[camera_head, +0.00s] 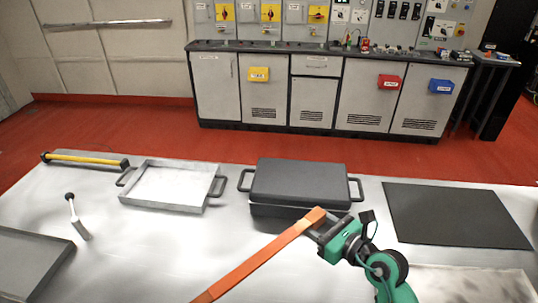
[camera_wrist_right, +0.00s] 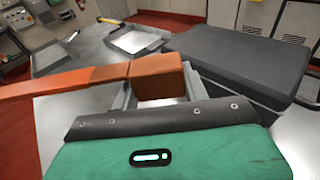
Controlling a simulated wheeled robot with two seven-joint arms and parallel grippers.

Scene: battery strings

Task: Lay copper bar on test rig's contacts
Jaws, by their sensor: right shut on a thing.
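The copper bar (camera_head: 255,259) is a long orange strip with a thicker block at its far end. My right gripper (camera_head: 320,224) is shut on it near that block. The bar slants from there towards the lower left and runs out of the head view at the bottom. In the right wrist view the bar (camera_wrist_right: 60,82) reaches left from the fingers (camera_wrist_right: 155,92). The block hides part of the fingers. I cannot pick out the test rig or its contacts. My left gripper is not in view.
On the metal table stand a dark lidded box (camera_head: 300,183), a shallow silver tray (camera_head: 160,206), a black mat (camera_head: 455,215), a yellow-handled tool (camera_head: 85,159), a small black-knobbed tool (camera_head: 76,217) and a grey tray (camera_head: 35,262).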

